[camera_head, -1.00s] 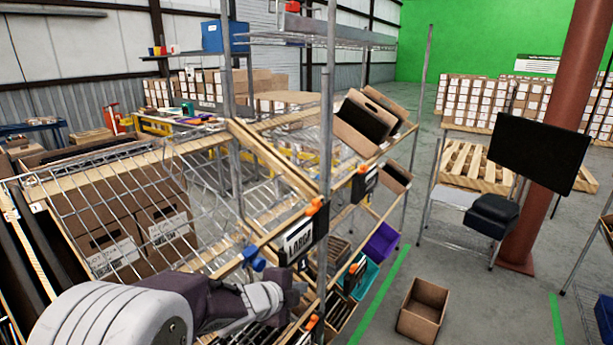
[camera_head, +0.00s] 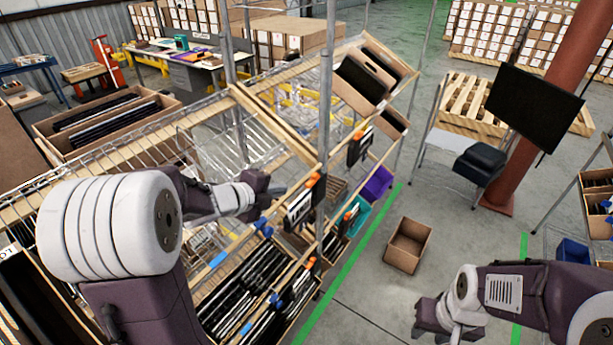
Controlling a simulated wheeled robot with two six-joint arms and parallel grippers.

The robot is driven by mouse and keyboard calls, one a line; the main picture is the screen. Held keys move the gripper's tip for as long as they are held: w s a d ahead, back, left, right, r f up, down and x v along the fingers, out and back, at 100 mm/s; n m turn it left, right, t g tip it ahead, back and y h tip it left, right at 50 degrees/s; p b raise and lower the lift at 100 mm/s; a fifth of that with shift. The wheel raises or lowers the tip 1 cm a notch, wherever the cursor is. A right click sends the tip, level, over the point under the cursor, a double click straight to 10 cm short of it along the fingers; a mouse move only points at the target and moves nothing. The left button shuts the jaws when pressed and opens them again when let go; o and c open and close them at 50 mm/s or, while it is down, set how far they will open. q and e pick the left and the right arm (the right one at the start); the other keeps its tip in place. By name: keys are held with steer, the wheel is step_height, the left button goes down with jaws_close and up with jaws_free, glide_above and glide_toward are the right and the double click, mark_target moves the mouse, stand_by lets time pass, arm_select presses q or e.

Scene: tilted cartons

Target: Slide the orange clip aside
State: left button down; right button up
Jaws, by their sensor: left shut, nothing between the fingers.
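Several small orange clips sit along the shelf's wooden front rails. The nearest upper orange clip (camera_head: 313,181) is on top of a black-framed label holder (camera_head: 300,207). Another orange clip (camera_head: 359,134) is on a holder farther back, and a lower one (camera_head: 310,262) is on the rail below. My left gripper (camera_head: 272,187) is shut and empty, a little left of the nearest upper clip, with a gap between them. My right gripper (camera_head: 428,318) is at the lower right, well away from the clips; its fingers are not clear.
Blue clips (camera_head: 263,227) sit on the rail below my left gripper. An open carton (camera_head: 367,75) tilts on the upper shelf. An empty brown box (camera_head: 408,245) is on the floor, with open floor around it.

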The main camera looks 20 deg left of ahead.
arm_select(q)
glide_toward(313, 177)
steer(key=f, duration=0.3)
steer(key=shift+w+d, duration=0.1)
steer(key=shift+w, duration=0.3)
steer(key=w, duration=0.1)
steer(key=w+d+p, duration=0.1)
steer(key=w, duration=0.1)
steer(key=shift+w+d+f, duration=0.1)
steer(key=shift+w, duration=0.2)
steer(key=shift+w+d+f, duration=0.1)
steer(key=shift+w+d, duration=0.1)
steer(key=shift+w, duration=0.25)
